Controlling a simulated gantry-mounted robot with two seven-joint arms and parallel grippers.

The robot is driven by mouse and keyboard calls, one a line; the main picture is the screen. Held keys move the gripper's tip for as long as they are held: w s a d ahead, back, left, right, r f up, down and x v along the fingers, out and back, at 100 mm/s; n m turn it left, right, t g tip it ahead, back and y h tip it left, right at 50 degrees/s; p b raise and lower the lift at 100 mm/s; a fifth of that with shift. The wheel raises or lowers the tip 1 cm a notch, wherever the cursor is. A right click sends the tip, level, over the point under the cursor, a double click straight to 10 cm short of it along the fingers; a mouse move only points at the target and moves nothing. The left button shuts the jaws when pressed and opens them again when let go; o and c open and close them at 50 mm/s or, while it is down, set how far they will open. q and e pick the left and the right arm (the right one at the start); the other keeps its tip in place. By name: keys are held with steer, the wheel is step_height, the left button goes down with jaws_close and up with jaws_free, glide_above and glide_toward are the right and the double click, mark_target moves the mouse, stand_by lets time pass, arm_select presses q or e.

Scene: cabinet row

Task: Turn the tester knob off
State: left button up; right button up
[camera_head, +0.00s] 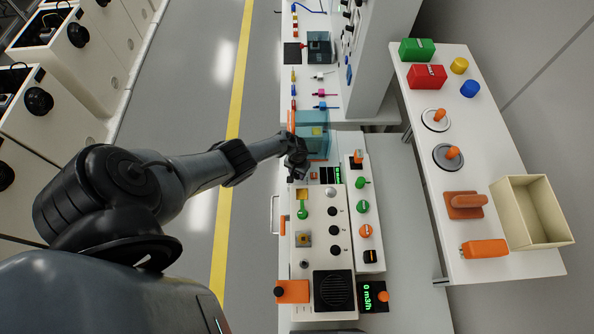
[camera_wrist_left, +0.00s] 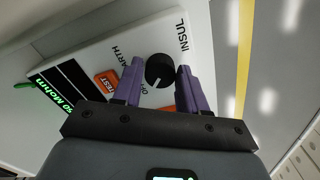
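The tester, a white panel with a green-lit display (camera_wrist_left: 52,95), fills much of the left wrist view. Its black round knob (camera_wrist_left: 159,69) sits among EARTH, INSUL and OFF labels. A short white mark shows on the knob's lower side, near the OFF lettering. My left gripper (camera_wrist_left: 160,67) is open, with one purple finger on each side of the knob; I cannot tell whether they touch it. In the head view my left gripper (camera_head: 298,166) is over the tester's left end, hiding the knob; the tester's display (camera_head: 338,175) shows beside it.
An orange TEST button (camera_wrist_left: 107,82) lies close to the left finger. In the head view, a translucent blue box (camera_head: 314,122) stands just beyond the gripper. A control panel (camera_head: 319,207) with knobs and a speaker grille lies nearer. A side table (camera_head: 432,190) stands right.

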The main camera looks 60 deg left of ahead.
arm_select(q)
steer(key=shift+o, duration=1.3)
steer(key=shift+r+p, duration=0.6)
steer(key=shift+r, duration=0.05)
step_height(320, 180, up, 10)
steer(key=p, duration=0.5)
steer(key=shift+f, duration=0.25)
steer(key=shift+d, duration=0.1)
